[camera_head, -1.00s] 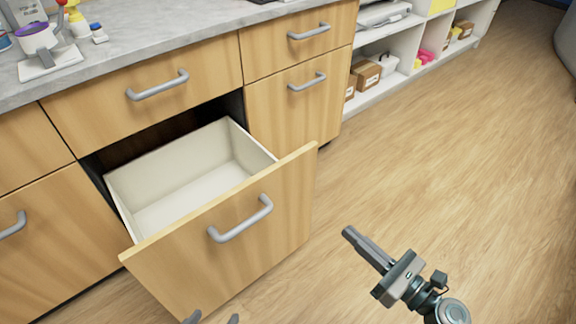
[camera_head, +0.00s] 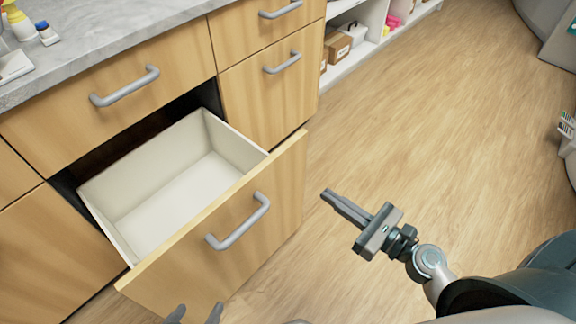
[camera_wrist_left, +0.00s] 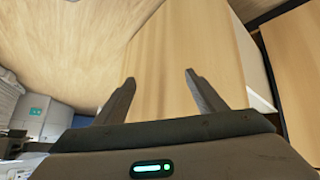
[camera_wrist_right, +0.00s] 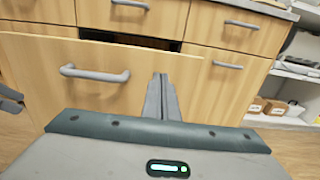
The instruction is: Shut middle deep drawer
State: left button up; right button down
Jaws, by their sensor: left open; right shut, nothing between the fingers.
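The deep drawer (camera_head: 225,262) is pulled well out of the wooden cabinet, below a shallow drawer. Its white inside (camera_head: 165,195) looks empty, and a grey bar handle (camera_head: 240,222) is on its front. My left gripper (camera_head: 195,314) is open at the bottom edge of the head view, near the drawer front's lower part. In the left wrist view its spread fingers (camera_wrist_left: 160,88) face a wooden panel, with nothing between them. My right gripper (camera_head: 328,194) is shut and empty, to the right of the drawer front. In the right wrist view the drawer handle (camera_wrist_right: 95,73) is left of its fingers.
The closed shallow drawer (camera_head: 125,90) is above the open one. More closed drawers (camera_head: 265,95) are to the right. The grey countertop (camera_head: 110,35) holds small items. Shelves with boxes (camera_head: 338,45) stand further back. The wood floor (camera_head: 430,130) at right is clear.

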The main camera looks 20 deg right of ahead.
jog(key=shift+w+a, duration=0.1)
jog(key=shift+w, duration=0.05)
jog(key=p, duration=0.4)
send_near(279, 160)
jog(key=x, duration=0.5)
jog(key=shift+a, duration=0.1)
pick_arm(q)
jog(key=shift+s+a+f+g+y, duration=0.2)
jog(key=shift+s+a+g+y, duration=0.2)
jog(key=shift+a, duration=0.35)
jog(key=shift+s+a+f+g+y, duration=0.25)
jog(key=shift+s+a+g, duration=0.25)
jog(key=shift+a, duration=0.25)
jog(key=shift+s+a+f+g+y, duration=0.2)
jog(key=shift+s+a+g+y, duration=0.25)
jog(key=shift+a, duration=0.3)
pick_arm(e)
jog(key=shift+w+a, duration=0.4)
jog(key=shift+w, duration=0.15)
jog(key=shift+w, duration=0.15)
